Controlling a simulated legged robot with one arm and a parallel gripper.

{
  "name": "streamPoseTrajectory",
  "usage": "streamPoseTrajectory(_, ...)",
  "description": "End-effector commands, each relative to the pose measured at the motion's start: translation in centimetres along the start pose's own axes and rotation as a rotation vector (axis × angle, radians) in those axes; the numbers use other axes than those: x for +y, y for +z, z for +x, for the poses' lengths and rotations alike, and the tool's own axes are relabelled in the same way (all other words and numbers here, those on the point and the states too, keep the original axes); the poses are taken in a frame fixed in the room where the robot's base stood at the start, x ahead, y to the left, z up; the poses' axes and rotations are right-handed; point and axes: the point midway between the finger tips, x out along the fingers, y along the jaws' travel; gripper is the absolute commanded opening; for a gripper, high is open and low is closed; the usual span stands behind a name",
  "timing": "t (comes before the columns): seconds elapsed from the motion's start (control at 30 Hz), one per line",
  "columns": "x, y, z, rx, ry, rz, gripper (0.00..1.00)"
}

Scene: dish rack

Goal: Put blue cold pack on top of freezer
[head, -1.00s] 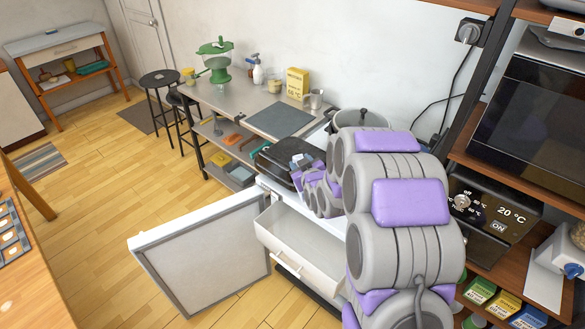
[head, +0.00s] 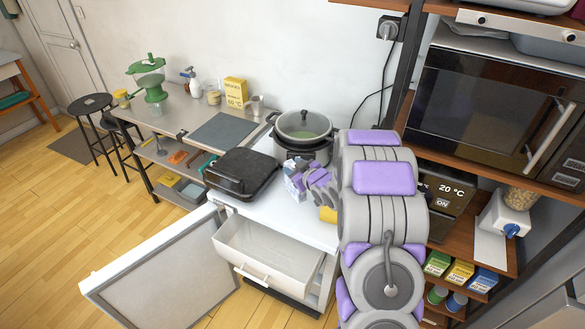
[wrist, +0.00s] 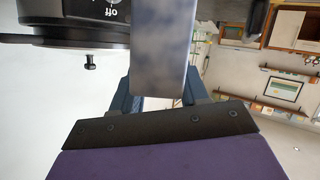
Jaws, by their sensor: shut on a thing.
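The blue cold pack, a mottled blue-grey block (wrist: 160,45), is between my gripper's fingers (wrist: 160,92) in the wrist view. In the head view a small bluish-white part of the pack (head: 294,184) shows at the end of my arm, beside my gripper (head: 300,176), mostly hidden by the wrist. My gripper is shut on it. The freezer's white top (head: 285,211) lies below and around it; I cannot tell whether the pack touches the top. The freezer's door (head: 165,265) stands open and its drawer (head: 265,255) is pulled out.
A black closed grill (head: 242,172) sits on the freezer top, left of my gripper. A cooker pot with a glass lid (head: 303,128) stands behind. A shelf with a microwave (head: 490,110) rises at the right. A bare strip of freezer top lies in front of the grill.

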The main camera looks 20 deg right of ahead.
Motion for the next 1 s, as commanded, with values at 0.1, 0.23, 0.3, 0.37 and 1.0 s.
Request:
streamPoseTrajectory(0.1, 0.1, -0.1, -0.1, 0.001, 0.000, 0.005, 0.00)
streamPoseTrajectory(0.23, 0.1, 0.0, -0.1, 0.001, -0.001, 0.016, 0.00)
streamPoseTrajectory(0.3, -0.1, 0.6, 0.2, 0.001, -0.001, 0.015, 0.00)
streamPoseTrajectory(0.37, -0.3, 1.1, 0.4, 0.001, -0.001, 0.014, 0.00)
streamPoseTrajectory(1.0, -1.3, 4.5, 1.6, 0.003, 0.000, 0.014, 0.00)
